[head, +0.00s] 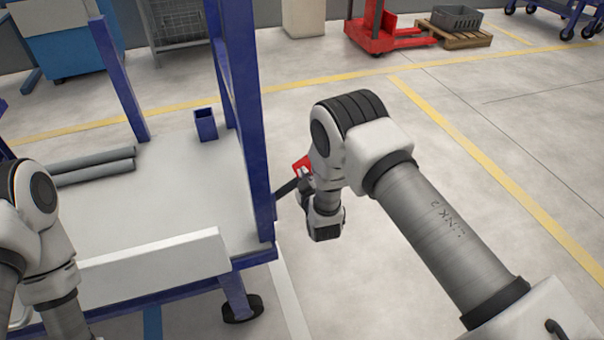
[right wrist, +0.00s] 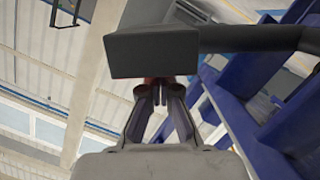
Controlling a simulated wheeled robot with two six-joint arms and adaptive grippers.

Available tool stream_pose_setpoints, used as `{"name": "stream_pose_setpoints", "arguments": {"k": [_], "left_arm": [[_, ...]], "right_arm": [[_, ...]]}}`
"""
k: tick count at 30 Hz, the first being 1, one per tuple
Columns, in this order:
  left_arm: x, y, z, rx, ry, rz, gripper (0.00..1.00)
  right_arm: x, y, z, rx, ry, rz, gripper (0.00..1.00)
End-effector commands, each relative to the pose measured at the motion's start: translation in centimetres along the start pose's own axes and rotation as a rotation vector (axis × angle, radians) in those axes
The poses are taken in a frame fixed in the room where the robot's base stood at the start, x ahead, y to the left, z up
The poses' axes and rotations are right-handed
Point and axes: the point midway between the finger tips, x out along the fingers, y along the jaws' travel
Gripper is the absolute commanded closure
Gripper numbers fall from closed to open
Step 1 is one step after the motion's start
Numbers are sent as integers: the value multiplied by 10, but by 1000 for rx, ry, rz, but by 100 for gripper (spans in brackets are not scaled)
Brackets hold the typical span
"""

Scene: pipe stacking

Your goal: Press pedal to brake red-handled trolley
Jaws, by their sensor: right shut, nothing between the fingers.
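A blue-framed trolley (head: 263,215) with a pale deck stands in the left half of the head view. A short dark bar (head: 286,188) sticks out from its right side, with a small red part (head: 302,165) near its end. In the right wrist view, a dark block (right wrist: 152,52) on a bar, with red on its underside, sits just beyond my right fingertips. My right gripper (right wrist: 161,92) is shut and empty, close by the block; I cannot tell if they touch. My left arm shows at the left edge, its gripper out of view.
Grey pipes (head: 95,165) lie on the deck, and a small blue holder (head: 205,124) stands there. A caster (head: 242,308) is under the near corner. A red pallet jack (head: 375,30) and pallet stand far back. Floor right of my right arm is clear.

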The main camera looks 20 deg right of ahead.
Motion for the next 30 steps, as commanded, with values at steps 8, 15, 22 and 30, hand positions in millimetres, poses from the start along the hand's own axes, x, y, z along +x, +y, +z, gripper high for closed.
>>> {"name": "stream_pose_setpoints", "arguments": {"k": [8,15,22,30], "left_arm": [[1,0,0,0,0,0,60],[8,0,0,0,0,0,60],[17,0,0,0,0,0,60],[24,0,0,0,0,0,60]], "right_arm": [[7,5,30,182,-4,-43,100],[15,2,62,387,-3,-95,100],[21,-6,87,562,-2,-140,100],[26,-14,103,605,-1,-151,100]]}}
